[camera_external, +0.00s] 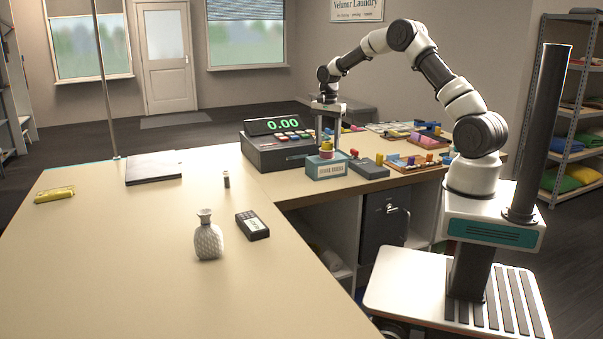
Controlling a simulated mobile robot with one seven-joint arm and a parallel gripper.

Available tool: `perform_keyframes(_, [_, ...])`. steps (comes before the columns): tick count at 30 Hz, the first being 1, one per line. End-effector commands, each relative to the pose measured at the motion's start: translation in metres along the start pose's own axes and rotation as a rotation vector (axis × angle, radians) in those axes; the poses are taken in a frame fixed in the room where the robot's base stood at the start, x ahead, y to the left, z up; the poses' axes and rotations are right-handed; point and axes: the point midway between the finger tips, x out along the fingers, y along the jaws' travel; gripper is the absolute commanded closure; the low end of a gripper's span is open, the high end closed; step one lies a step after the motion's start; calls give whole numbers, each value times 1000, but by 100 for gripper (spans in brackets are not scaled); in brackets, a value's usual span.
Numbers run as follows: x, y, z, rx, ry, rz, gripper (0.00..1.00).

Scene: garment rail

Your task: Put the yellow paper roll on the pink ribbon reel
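My gripper (327,143) points straight down at the right end of the counter, beside the cash register. Its two long fingers are apart, with a gap between them. A small stack with pink (326,147) and yellow (326,155) parts is at the fingertips, just above a teal box with a white label. I cannot tell which part is the paper roll and which the ribbon reel, or whether the fingers touch them.
The cash register (280,150) stands close on the left, and the teal box (327,167) is below the gripper. A dark box (369,169) and trays of small coloured items (412,163) lie to the right. A vase (208,240) and card terminal (252,226) stand on the front counter.

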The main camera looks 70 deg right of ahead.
Motion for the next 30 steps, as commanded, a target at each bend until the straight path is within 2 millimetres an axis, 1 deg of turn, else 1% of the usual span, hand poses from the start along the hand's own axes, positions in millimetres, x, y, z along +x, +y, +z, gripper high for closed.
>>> perform_keyframes(5, [-1,0,0,0,0,0,47])
perform_keyframes(10, [-12,-1,0,0,2,-4,47])
perform_keyframes(14, [-36,-1,0,-1,2,-5,47])
perform_keyframes(21, [-88,-1,0,-1,1,-4,47])
perform_keyframes(25, [-109,-1,0,-1,2,-3,47])
perform_keyframes(30, [-122,0,0,0,0,-1,47])
